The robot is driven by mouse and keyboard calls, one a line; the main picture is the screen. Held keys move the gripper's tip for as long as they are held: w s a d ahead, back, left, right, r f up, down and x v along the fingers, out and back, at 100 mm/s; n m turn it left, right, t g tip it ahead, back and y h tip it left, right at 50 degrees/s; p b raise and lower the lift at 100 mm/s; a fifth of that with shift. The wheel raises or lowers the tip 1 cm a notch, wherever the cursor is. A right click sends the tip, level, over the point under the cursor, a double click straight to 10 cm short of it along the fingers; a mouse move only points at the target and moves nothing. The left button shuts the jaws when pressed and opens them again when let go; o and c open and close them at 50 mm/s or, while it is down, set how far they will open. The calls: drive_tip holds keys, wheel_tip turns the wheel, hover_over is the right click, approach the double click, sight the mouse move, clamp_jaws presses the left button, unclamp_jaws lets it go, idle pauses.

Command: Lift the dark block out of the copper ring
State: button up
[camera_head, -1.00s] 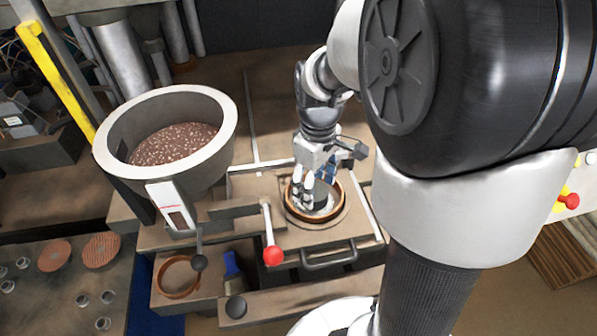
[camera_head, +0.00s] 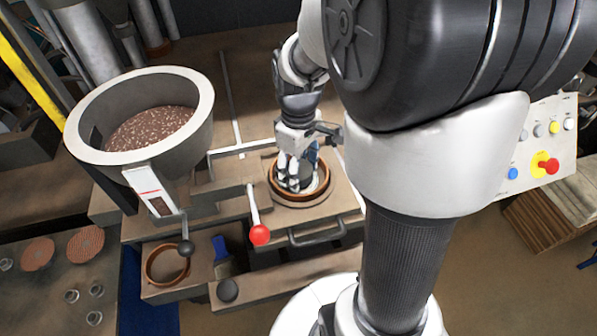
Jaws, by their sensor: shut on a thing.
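The copper ring (camera_head: 302,200) lies on the press block in the middle of the view, with a light inner surface showing inside it. My gripper (camera_head: 296,183) points down into the ring, its light fingertips within the rim. It is shut on the dark block (camera_head: 306,176), which shows only in part between and behind the fingers. The block's lower end is at the level of the ring opening. I cannot tell whether it touches the ring's floor.
A large hopper (camera_head: 190,92) of brown granules stands left of the ring. A red-knobbed lever (camera_head: 260,234) and a black-knobbed lever (camera_head: 186,247) stand in front. A second copper ring (camera_head: 150,266) lies in a tray at lower left. A button panel (camera_head: 533,150) is at right.

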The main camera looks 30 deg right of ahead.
wheel_tip(320, 180, up, 20)
drive_tip(key=p, duration=0.5)
idle(0.3)
drive_tip(key=shift+r+p, duration=0.1)
drive_tip(key=shift+p, duration=0.2)
wheel_tip(320, 180, up, 7)
drive_tip(key=p, duration=0.6)
